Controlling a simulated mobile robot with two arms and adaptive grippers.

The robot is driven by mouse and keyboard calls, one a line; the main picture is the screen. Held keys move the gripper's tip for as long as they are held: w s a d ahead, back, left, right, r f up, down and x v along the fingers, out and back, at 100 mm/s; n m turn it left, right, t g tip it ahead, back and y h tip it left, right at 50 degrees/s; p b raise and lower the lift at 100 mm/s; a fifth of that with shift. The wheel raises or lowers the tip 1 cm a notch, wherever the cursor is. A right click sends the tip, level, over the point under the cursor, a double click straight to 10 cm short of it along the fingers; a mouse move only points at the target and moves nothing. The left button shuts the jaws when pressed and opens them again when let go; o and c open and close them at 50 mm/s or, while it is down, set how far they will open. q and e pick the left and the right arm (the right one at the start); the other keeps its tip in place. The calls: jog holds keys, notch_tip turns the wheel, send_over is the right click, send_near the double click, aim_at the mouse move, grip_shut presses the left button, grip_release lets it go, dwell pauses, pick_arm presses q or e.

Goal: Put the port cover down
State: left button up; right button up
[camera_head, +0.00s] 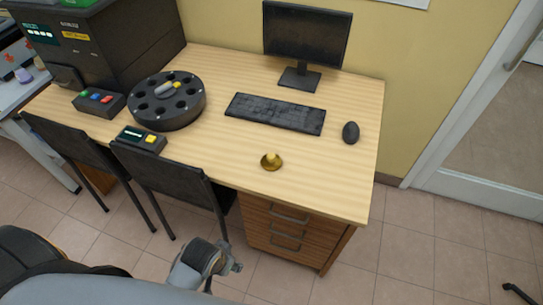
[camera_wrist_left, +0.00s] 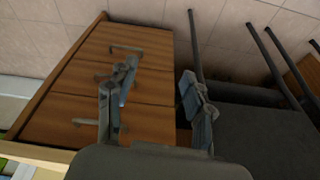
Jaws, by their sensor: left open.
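The port cover (camera_head: 271,161), a small brass-coloured disc with a knob on top, sits on the wooden desk (camera_head: 330,180) near its front edge, knob up. My left gripper (camera_head: 226,262) is in front of the desk and below the top, near the drawers, apart from the cover. In the left wrist view my left gripper (camera_wrist_left: 158,92) has its fingers spread with nothing between them, facing the drawer unit (camera_wrist_left: 150,70) and floor. The cover does not show clearly in that view. My right gripper is not in view.
A black round carousel (camera_head: 167,101), a small display box (camera_head: 141,140) and a button box (camera_head: 99,103) stand on the desk's left. A keyboard (camera_head: 275,113), mouse (camera_head: 351,132) and monitor (camera_head: 306,35) are behind the cover. Black chairs (camera_head: 168,174) stand at the front left. The desk's front right is clear.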

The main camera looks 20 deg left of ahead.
pick_arm(q)
notch_tip(320, 180, up, 10)
jog(key=w+t+p, duration=0.1)
jog(key=w, duration=0.1)
jog(key=m+t+h+p, duration=0.15)
jog(key=t+h, duration=0.25)
jog(key=t, duration=0.5)
send_near(269, 158)
jog(key=x, duration=0.4)
jog(key=shift+w+r, duration=0.15)
jog(key=shift+w, duration=0.3)
jog(key=shift+f+x, duration=0.15)
jog(key=shift+x, duration=1.45)
jog(key=shift+f+x, duration=0.2)
jog(key=shift+x, duration=1.4)
jog(key=shift+s+d, duration=0.1)
jog(key=shift+s, duration=0.1)
grip_shut()
